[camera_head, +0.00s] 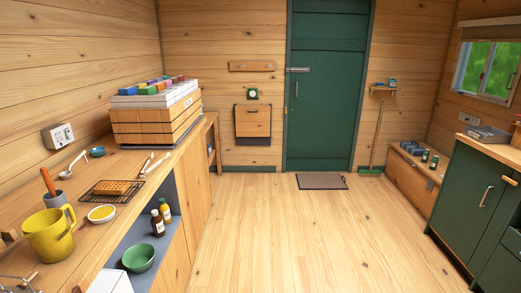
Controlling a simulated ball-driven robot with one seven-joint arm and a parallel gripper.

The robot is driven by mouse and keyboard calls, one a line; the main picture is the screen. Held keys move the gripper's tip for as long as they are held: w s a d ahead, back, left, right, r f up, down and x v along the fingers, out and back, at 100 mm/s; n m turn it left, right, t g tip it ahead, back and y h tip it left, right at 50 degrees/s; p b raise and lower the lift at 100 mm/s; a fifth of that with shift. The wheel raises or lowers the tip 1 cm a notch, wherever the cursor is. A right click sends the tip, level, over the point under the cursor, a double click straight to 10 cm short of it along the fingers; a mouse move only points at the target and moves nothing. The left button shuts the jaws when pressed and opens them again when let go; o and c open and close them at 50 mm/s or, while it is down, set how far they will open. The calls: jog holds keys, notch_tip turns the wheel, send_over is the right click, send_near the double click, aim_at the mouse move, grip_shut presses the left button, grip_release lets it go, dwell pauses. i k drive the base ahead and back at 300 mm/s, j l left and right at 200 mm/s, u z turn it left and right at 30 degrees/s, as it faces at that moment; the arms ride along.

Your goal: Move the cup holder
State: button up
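I cannot tell for sure which thing is the cup holder. A small grey cup (57,200) with a wooden-handled tool upright in it stands on the left wooden counter (125,163). A yellow jug (47,236) stands in front of it. A thin wire item (20,281), cut off by the picture's edge, shows at the bottom left; its shape is unclear. My gripper is not in view.
A black wire rack (112,192) with a wooden block, a yellow bowl (101,214) and a large wooden crate (155,125) share the counter. Bottles and a green bowl (138,257) sit in the open shelf below.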

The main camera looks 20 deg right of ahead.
aim_at(252, 93)
jog(key=i+l+z, duration=0.2)
jog(key=z, duration=0.25)
jog(key=i+l+z, duration=0.1)
jog(key=i+z, duration=0.15)
jog(key=z, duration=0.25)
jog(key=i+z, duration=0.25)
jog(key=z, duration=0.2)
jog(key=i+j+z, duration=0.25)
jog(key=i, duration=0.4)
jog(key=i+j+z, duration=0.25)
jog(key=i, duration=0.4)
jog(key=i+j+z, duration=0.25)
jog(key=i+j, duration=1.35)
jog(key=i, duration=0.15)
jog(key=i+j, duration=0.3)
jog(key=i, duration=0.2)
jog(key=i+j, duration=0.35)
jog(key=i, duration=0.2)
jog(key=i+j, duration=0.3)
jog(key=i, duration=0.2)
